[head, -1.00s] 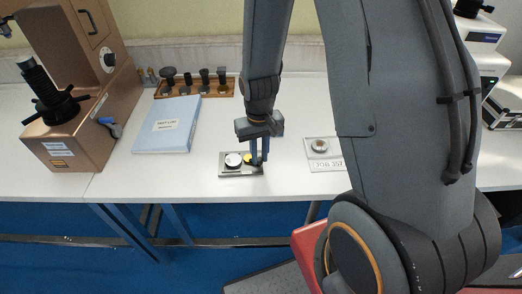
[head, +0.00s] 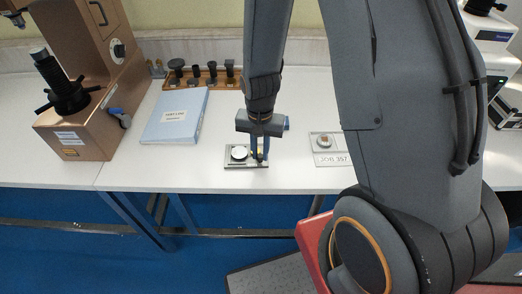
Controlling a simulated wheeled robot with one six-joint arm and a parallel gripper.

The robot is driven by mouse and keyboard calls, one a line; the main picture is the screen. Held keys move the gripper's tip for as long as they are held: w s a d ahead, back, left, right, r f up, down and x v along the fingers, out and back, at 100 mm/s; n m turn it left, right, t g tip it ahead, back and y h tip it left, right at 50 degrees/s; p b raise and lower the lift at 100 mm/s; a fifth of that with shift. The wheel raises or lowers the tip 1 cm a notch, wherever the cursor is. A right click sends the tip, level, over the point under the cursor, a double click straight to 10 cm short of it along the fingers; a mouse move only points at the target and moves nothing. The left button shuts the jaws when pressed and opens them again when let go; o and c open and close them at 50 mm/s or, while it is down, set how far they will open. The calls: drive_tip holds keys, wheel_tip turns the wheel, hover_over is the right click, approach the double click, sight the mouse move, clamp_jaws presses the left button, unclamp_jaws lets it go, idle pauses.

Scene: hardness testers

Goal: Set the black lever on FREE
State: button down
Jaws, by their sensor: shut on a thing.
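The brown hardness tester (head: 86,146) stands at the left, with a black spoked handwheel (head: 68,98). A short lever with a blue grip and a dark end (head: 120,116) sticks out of its right side. I cannot make out a FREE mark or tell which part is the black lever. My gripper (head: 260,156) points down, well to the right of the tester, over a small grey plate (head: 232,164). A white disc (head: 239,153) lies on the plate left of the fingers.
A light blue binder (head: 176,115) lies between tester and plate. Behind it is a wooden rack (head: 205,83) with several dark fittings. A labelled plate (head: 330,160) with a brownish piece lies to the right. White table is clear around the small plate. My arm covers much of the right.

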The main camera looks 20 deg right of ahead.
sight(260, 155)
idle(0.3)
drive_tip(key=c, duration=1.7)
unclamp_jaws()
drive_tip(key=shift+o, duration=0.2)
drive_tip(key=shift+r+b, duration=0.75)
drive_tip(key=shift+r, duration=3.2)
drive_tip(key=s+d+r+n+t+b, duration=0.1)
drive_tip(key=s+d+r+n, duration=0.2)
drive_tip(key=s+r+n, duration=0.2)
drive_tip(key=shift+s+r+n, duration=0.4)
drive_tip(key=shift+s+r, duration=0.3)
drive_tip(key=shift+s, duration=0.1)
